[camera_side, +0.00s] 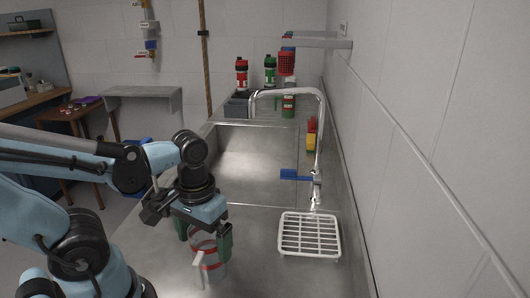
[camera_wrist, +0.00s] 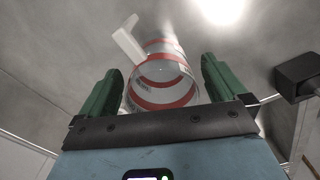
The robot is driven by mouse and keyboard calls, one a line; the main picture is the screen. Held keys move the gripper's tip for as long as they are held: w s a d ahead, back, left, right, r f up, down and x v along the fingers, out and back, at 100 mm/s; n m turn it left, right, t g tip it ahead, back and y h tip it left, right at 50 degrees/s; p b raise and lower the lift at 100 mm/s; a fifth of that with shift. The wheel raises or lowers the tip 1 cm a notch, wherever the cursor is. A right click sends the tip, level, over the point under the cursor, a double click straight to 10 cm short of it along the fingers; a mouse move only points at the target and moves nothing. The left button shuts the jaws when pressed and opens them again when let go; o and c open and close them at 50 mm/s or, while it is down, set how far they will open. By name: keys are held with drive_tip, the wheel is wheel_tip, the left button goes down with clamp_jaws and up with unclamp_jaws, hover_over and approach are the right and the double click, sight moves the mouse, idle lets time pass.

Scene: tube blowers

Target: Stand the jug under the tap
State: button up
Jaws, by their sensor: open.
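The jug (camera_side: 208,258) is clear with red bands and a white handle. It stands upright on the metal counter in front of the sink, below my gripper (camera_side: 204,238). In the wrist view the jug (camera_wrist: 165,80) sits between the two green fingers of my gripper (camera_wrist: 160,88), which are apart with gaps on both sides. Its white handle points to the upper left there. The chrome tap (camera_side: 318,150) rises from the right edge of the sink, its spout arching left over the basin. The blue tap lever (camera_side: 296,175) points left.
A white draining rack (camera_side: 309,235) lies on the counter right of the jug. The sink basin (camera_side: 255,165) looks empty. Red and green bottles (camera_side: 270,70) and a grey box (camera_side: 237,105) stand behind it. A yellow and red item (camera_side: 311,135) is beside the tap.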

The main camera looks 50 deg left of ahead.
wheel_tip(320, 180, up, 12)
drive_tip(key=shift+f, duration=0.2)
drive_tip(key=w+f+m+t, duration=0.1)
drive_tip(key=w+t, duration=0.1)
drive_tip(key=w, duration=0.1)
drive_tip(key=w+f+m+t, duration=0.1)
drive_tip(key=w+f+t, duration=0.1)
drive_tip(key=w, duration=0.1)
drive_tip(key=w+f+m+t, duration=0.2)
drive_tip(key=w, duration=0.1)
drive_tip(key=shift+w+f+t, duration=0.1)
drive_tip(key=shift+f+t, duration=0.1)
drive_tip(key=shift+t, duration=0.1)
drive_tip(key=shift+w+m+t, duration=0.3)
drive_tip(key=shift+w, duration=0.05)
